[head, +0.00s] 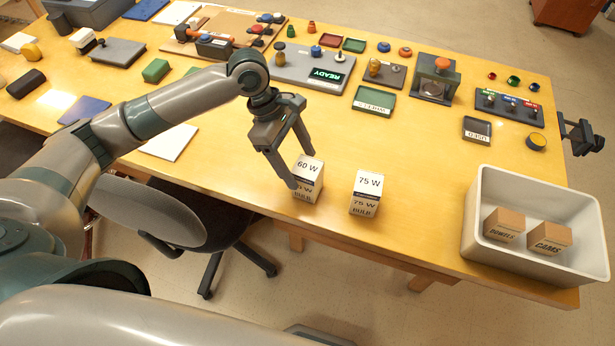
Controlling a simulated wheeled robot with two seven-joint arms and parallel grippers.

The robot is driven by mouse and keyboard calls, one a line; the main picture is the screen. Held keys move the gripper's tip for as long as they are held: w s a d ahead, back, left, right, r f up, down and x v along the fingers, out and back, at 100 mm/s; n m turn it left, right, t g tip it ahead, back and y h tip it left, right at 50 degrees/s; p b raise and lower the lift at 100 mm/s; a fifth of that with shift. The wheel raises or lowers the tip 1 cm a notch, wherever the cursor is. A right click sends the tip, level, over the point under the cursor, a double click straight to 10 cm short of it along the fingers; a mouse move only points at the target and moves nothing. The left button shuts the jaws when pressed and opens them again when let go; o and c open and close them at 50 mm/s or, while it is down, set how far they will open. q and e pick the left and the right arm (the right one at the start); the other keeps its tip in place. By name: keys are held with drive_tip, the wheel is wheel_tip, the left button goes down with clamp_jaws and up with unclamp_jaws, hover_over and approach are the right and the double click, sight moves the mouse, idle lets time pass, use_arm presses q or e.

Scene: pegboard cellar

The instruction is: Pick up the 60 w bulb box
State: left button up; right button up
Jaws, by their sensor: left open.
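The 60 w bulb box (309,171) is a small white box with a dark band, standing upright near the front edge of the wooden table. My left gripper (301,170) is open right at this box, pointing down and toward it. One finger overlaps the box's left side in the picture, and the other ends near its top back edge. I cannot tell whether either finger touches it. A similar 75 W bulb box (367,184) stands a little to the right, apart from the gripper. My right gripper does not show.
A white bin (476,221) with two cardboard boxes, DOWELS (504,225) and CAMS (549,238), stands at the table's right end. A panel with a READY display (327,76) and a green tray (374,101) lie behind. The table (420,160) is clear between the 75 W box and bin.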

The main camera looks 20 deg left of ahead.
use_arm(q)
drive_tip(key=shift+d+f+p, duration=0.25)
drive_tip(key=shift+f+p, duration=0.05)
drive_tip(key=p+x, duration=0.1)
drive_tip(key=x, duration=0.2)
drive_tip(key=shift+s+d, duration=0.15)
drive_tip(key=shift+d+f, duration=0.2)
drive_tip(key=shift+f, duration=0.4)
drive_tip(key=c, duration=1.1)
